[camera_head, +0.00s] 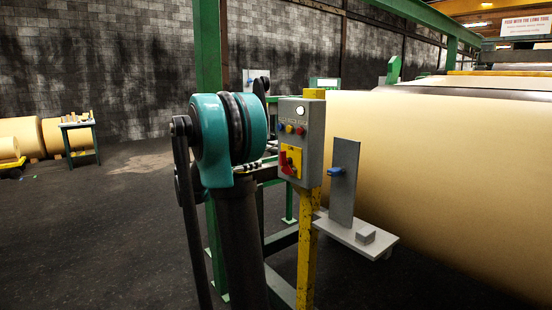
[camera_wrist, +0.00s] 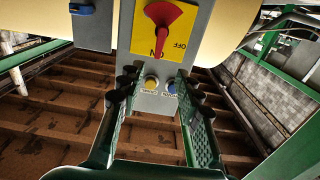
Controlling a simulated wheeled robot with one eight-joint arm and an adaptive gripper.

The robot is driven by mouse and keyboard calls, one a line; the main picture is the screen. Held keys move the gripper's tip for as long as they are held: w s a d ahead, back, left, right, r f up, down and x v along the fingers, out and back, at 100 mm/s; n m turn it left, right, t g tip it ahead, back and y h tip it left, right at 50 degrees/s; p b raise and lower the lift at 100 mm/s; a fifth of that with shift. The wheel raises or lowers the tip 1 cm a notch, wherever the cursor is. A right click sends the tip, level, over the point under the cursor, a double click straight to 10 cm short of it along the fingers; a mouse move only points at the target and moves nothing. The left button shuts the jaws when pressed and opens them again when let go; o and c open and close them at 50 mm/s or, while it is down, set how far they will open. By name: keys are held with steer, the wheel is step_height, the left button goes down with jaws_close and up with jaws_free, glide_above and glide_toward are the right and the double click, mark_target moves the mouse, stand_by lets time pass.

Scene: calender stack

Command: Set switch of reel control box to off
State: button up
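The grey reel control box (camera_head: 313,125) stands on a yellow post, with a red switch handle (camera_head: 288,163) on a yellow plate (camera_head: 296,153). In the wrist view the box (camera_wrist: 193,57) appears upside down. The red handle (camera_wrist: 164,14) is at the top there, its narrow end down at the ON label. The OFF label lies to its right. My gripper (camera_wrist: 156,78) is open and empty, its two fingers apart on either side of the button area, and the handle is beyond the fingertips. Whether the fingers touch the box is unclear. In the head view my arm hides most of the gripper.
A yellow and a blue button (camera_wrist: 171,87) lie between the fingers in the wrist view. A grey bracket with a blue knob (camera_head: 336,171) and shelf (camera_head: 360,236) stands right of the box. A large paper roll (camera_head: 430,160) is behind. Open floor (camera_head: 100,220) lies left.

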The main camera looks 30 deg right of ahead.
mark_target(283, 157)
steer(key=d, duration=1)
steer(key=w+d, duration=0.1)
steer(key=d, duration=0.4)
steer(key=shift+d, duration=0.15)
steer(key=shift+c, duration=0.5)
jaws_close()
